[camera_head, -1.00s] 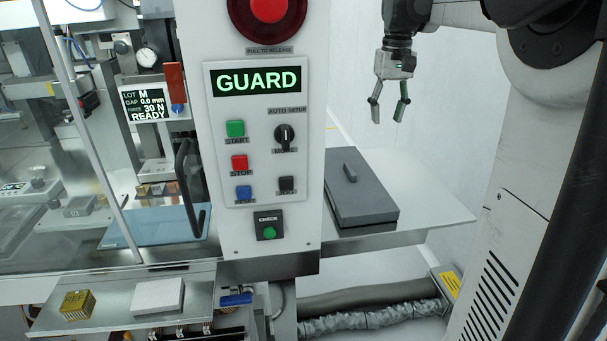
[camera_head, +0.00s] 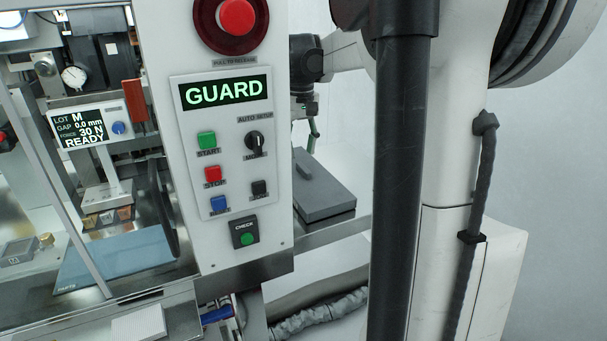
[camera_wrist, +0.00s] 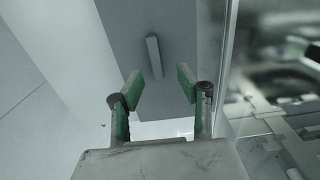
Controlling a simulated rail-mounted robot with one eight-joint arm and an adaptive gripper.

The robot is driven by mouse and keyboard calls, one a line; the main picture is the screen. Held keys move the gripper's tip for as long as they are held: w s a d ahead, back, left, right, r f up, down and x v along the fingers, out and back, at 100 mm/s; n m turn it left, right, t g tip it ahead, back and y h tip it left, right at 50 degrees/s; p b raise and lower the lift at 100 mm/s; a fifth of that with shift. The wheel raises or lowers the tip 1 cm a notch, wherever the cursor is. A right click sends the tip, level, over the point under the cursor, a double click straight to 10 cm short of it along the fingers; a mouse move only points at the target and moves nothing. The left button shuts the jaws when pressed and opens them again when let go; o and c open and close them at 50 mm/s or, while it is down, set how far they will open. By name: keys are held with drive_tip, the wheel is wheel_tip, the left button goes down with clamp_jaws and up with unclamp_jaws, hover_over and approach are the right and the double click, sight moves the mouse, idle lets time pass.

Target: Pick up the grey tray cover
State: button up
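The grey tray cover (camera_head: 324,190) lies flat on the side shelf to the right of the control panel in the head view. In the wrist view the cover (camera_wrist: 180,42) lies below my gripper, with its bar-shaped handle (camera_wrist: 154,56) near the picture's middle. My gripper (camera_wrist: 158,90) is open and empty, its two green-padded fingers apart. The handle appears between the fingers' lines but beyond their tips, and I see no contact.
The control panel (camera_head: 228,150) with a GUARD display stands directly left of the cover. A clear guard pane (camera_wrist: 230,70) runs close to the right finger in the wrist view. A pale wall (camera_wrist: 50,60) is on the left. The shelf (camera_head: 335,232) is bare in front of the cover.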

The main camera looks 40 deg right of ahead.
sight(304, 167)
drive_tip(key=shift+s+d+f+p, duration=0.15)
drive_tip(key=shift+f+p, duration=0.1)
drive_tip(key=shift+f, duration=1.1)
drive_tip(key=shift+s+d+f+p, duration=0.15)
drive_tip(key=shift+f+p, duration=0.1)
drive_tip(key=shift+f, duration=1.1)
clamp_jaws()
